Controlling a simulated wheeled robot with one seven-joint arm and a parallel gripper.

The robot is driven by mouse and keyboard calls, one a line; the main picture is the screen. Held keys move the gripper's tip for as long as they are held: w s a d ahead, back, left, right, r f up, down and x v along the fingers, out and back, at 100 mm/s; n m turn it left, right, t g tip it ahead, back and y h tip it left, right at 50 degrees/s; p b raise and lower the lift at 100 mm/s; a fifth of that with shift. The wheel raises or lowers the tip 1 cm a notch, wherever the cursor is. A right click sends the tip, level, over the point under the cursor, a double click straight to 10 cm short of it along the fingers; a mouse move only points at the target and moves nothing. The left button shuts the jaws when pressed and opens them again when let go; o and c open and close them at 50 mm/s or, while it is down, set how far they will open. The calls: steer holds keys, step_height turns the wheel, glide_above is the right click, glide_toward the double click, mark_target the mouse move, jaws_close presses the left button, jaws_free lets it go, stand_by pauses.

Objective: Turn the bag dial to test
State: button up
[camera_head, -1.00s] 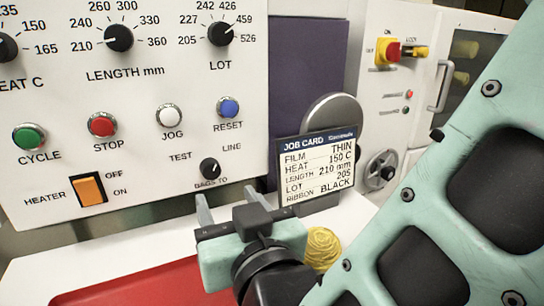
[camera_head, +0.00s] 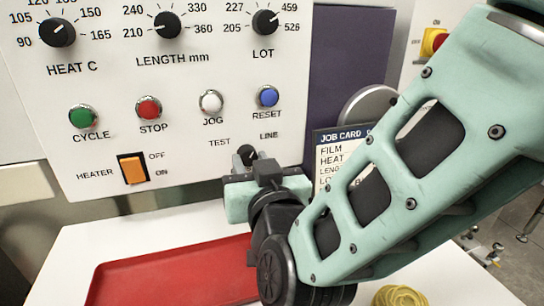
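The bag dial (camera_head: 245,153) is a small black knob low on the white control panel (camera_head: 190,185), between the labels TEST on its left and LINE on its right. Only its upper part shows; its pointer and the label below it are hidden. My gripper (camera_head: 246,166) is right in front of the dial, with its mint and black body below and to the right. Its fingers are mostly hidden behind the hand, so I cannot tell whether they touch or grip the dial.
Green, red, white and blue buttons sit above the dial, and the orange heater switch (camera_head: 133,169) is to its left. A job card (camera_head: 333,150) is partly behind my arm. A red tray (camera_head: 170,275) and a yellow coil (camera_head: 399,296) lie on the white table below.

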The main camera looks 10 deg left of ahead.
steer(key=shift+n, duration=0.3)
steer(key=n+p, duration=0.1)
steer(key=n, duration=0.4)
steer(key=shift+n, duration=0.4)
steer(key=n+p, duration=0.2)
steer(key=n, duration=0.3)
steer(key=shift+s, duration=0.1)
steer(key=shift+n, duration=0.4)
steer(key=o, duration=1)
